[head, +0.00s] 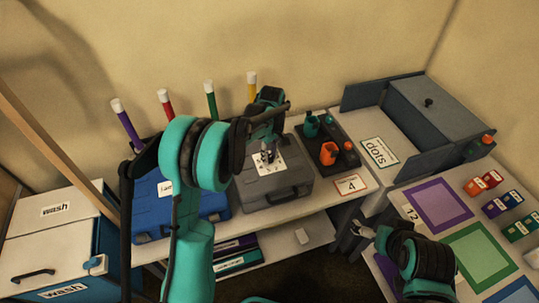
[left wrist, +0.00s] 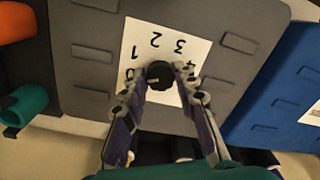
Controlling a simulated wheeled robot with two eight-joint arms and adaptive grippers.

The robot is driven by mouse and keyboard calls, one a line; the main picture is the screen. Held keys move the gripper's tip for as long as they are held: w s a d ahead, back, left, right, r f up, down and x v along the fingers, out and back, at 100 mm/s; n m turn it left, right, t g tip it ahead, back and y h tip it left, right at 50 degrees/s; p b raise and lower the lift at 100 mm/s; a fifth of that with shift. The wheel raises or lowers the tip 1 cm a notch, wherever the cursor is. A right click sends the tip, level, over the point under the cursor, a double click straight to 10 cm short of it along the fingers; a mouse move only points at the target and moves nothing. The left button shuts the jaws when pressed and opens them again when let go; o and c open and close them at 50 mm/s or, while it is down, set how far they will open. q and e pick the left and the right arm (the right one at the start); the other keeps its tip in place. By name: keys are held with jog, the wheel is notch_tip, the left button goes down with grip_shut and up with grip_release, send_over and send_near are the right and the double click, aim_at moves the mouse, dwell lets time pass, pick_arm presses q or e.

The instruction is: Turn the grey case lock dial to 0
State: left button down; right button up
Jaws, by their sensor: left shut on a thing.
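The grey case (head: 275,188) lies on the bench, with a white number card on its lid. Its black lock dial (left wrist: 161,75) sits at the card's middle in the left wrist view. Digits 1, 2, 3 and 4 arc around it, and a partly covered mark resembling 0 is at its left. I cannot make out which digit the dial points to. My left gripper (head: 268,154) is over the lid, its fingers shut on the dial from both sides. My right gripper (head: 362,231) is away at the bench's front edge; its opening is unclear.
A blue case (head: 160,212) stands close on the left of the grey case. A dark tray (head: 345,160) with orange and teal cups is on its right. Colored markers stand behind. A card reading 4 (head: 350,184) lies at the front right.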

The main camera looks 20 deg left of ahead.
aim_at(270, 157)
pick_arm(q)
jog(key=c, duration=1.2)
grip_release()
jog(key=shift+o, duration=0.2)
notch_tip(270, 157, up, 12)
jog(key=shift+w, duration=0.25)
jog(key=shift+d, duration=0.1)
